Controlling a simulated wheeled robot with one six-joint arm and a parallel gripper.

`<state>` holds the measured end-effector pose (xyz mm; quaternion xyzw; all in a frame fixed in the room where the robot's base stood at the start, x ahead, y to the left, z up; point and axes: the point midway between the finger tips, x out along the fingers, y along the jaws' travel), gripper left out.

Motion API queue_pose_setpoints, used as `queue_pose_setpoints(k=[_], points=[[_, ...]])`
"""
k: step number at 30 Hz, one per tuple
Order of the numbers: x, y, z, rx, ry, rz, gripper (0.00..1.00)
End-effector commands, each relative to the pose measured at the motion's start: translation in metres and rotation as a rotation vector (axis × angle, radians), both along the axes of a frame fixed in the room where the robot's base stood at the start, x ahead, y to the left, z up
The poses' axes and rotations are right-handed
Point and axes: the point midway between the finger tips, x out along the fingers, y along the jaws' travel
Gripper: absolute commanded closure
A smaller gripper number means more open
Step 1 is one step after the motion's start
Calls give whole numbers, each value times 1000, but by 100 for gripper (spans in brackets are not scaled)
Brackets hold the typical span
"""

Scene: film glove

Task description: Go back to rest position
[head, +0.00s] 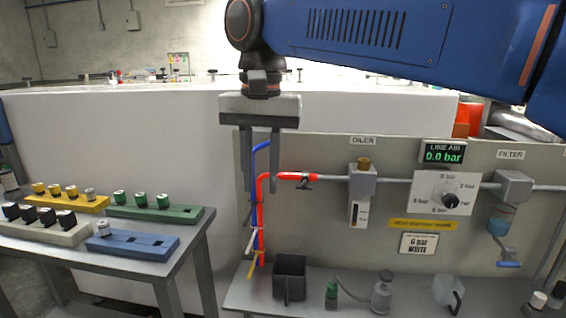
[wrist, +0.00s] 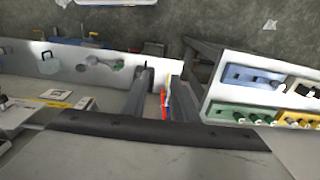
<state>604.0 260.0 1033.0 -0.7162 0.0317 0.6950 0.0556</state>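My gripper (head: 261,188) hangs down at the upper middle of the head view, in front of the left end of the grey panel (head: 330,225). Its two fingers are apart with nothing between them. Red and blue hoses show behind and between the fingers. In the wrist view my gripper (wrist: 158,90) also shows two separate fingers with an empty gap. My blue arm crosses the top right of the head view.
A side table at left carries yellow (head: 70,203), green (head: 155,213), white and blue (head: 132,244) trays with several knobs. A bench below the panel holds a black open box (head: 289,277) and small bottles. A gauge dial (head: 444,198) and LINE AIR display (head: 443,152) sit right.

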Motion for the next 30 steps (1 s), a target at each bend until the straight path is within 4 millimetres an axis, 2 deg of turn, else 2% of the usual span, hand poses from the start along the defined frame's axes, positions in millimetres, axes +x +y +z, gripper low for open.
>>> queue_pose_setpoints(k=[8,14,21,30], points=[[5,-67,-26,29,-47,10,73],[-2,-139,-65,47,-112,30,73],[-26,-216,-122,44,-199,55,73],[-74,-291,-204,1,-309,86,73]])
